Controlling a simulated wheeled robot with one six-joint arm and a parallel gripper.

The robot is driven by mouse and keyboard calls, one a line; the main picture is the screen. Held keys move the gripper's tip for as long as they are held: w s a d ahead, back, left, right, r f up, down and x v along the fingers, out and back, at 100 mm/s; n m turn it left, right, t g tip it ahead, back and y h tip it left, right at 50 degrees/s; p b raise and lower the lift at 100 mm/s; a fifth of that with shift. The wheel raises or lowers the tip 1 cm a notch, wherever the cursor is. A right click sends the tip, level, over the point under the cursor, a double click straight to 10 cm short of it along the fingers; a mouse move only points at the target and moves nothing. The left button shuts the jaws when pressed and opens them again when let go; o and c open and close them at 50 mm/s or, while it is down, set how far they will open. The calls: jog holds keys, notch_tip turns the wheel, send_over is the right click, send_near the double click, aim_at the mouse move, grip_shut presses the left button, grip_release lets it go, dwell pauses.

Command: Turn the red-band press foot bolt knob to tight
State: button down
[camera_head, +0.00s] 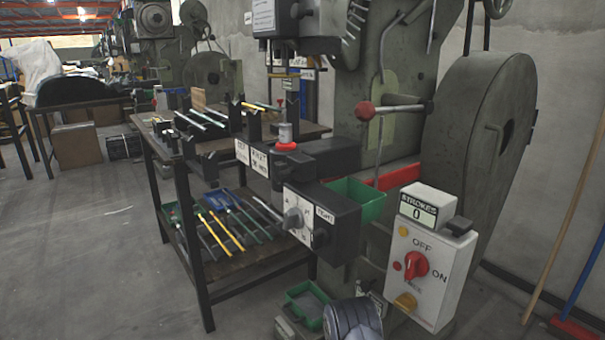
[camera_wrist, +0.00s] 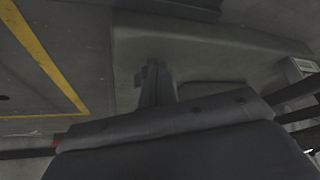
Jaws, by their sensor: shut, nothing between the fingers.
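A dark box with a white face (camera_head: 300,222) is mounted on the front of the near press. A grey knob (camera_head: 293,218) stands on that face, with a "TIGHT" label to its right and a smaller black knob (camera_head: 320,238) below the label. I cannot tell exactly which mark the grey knob points to. The near press (camera_head: 385,140) has a red band (camera_head: 400,177) low on its frame. In the wrist view my gripper (camera_wrist: 157,82) shows as dark narrow fingers, shut and empty, over grey floor or metal. No knob shows there.
A switch box (camera_head: 425,285) with a red OFF/ON knob and a STROKES counter reading 0 stands right of the press box. A green bin (camera_head: 357,198) sits behind it. A rack table (camera_head: 262,262) with rods is at left. A broom (camera_head: 575,328) leans at right.

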jog(key=shift+s+a, duration=0.15)
notch_tip(320, 180, up, 6)
jog(key=p, duration=0.4)
jog(key=shift+s, duration=0.1)
jog(key=shift+a, duration=0.15)
